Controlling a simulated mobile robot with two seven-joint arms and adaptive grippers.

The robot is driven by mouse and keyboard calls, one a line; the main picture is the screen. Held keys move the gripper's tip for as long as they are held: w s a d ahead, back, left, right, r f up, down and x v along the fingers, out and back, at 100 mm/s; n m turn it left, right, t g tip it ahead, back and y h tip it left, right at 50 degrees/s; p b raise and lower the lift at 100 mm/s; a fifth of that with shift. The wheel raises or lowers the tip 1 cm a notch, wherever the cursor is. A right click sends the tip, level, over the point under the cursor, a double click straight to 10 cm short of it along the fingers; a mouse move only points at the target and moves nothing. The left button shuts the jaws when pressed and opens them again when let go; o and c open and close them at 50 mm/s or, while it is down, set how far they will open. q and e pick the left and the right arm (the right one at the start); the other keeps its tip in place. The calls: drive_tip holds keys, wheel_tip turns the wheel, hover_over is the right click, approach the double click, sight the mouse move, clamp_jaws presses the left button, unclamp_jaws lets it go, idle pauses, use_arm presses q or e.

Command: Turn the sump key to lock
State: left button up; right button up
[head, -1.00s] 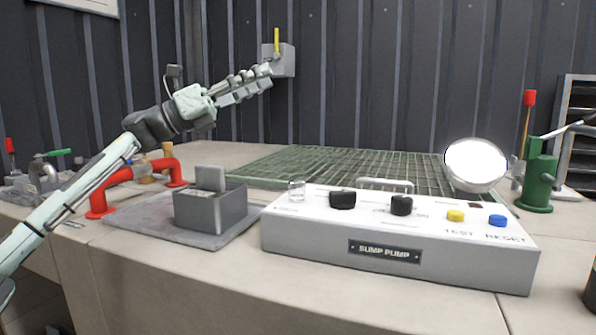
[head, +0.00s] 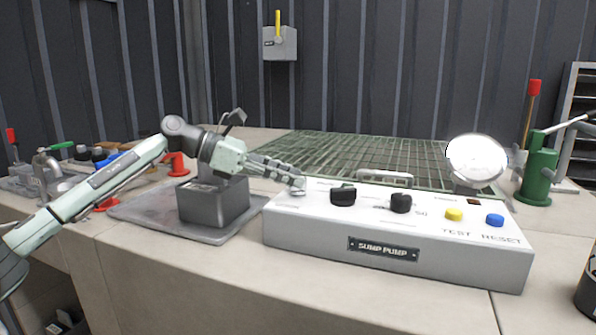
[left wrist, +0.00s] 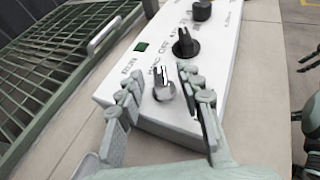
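The white sump pump panel (head: 390,262) stands on the bench, with a SUMP PUMP plate on its front. The silver sump key (left wrist: 163,86) stands at one end of its top face, beside small printed lettering. My left gripper (head: 297,182) is low over the left end of the panel in the head view and mostly covers the key there. In the left wrist view my left gripper (left wrist: 157,95) is open, with one finger on each side of the key. Gaps show between the key and the fingers.
Two black knobs (head: 343,195) (head: 401,203), a yellow button (head: 454,214) and a blue button (head: 495,220) share the panel top. A grey box (head: 212,204) on a tray stands left, under my arm. A green grating (head: 350,150) lies behind. A round mirror-like disc (head: 476,159) stands behind right.

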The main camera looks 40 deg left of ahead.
use_arm(q)
drive_tip(key=shift+x, duration=1.05)
use_arm(e)
drive_tip(key=shift+x, duration=0.85)
drive_tip(key=shift+a, duration=0.2)
use_arm(q)
clamp_jaws()
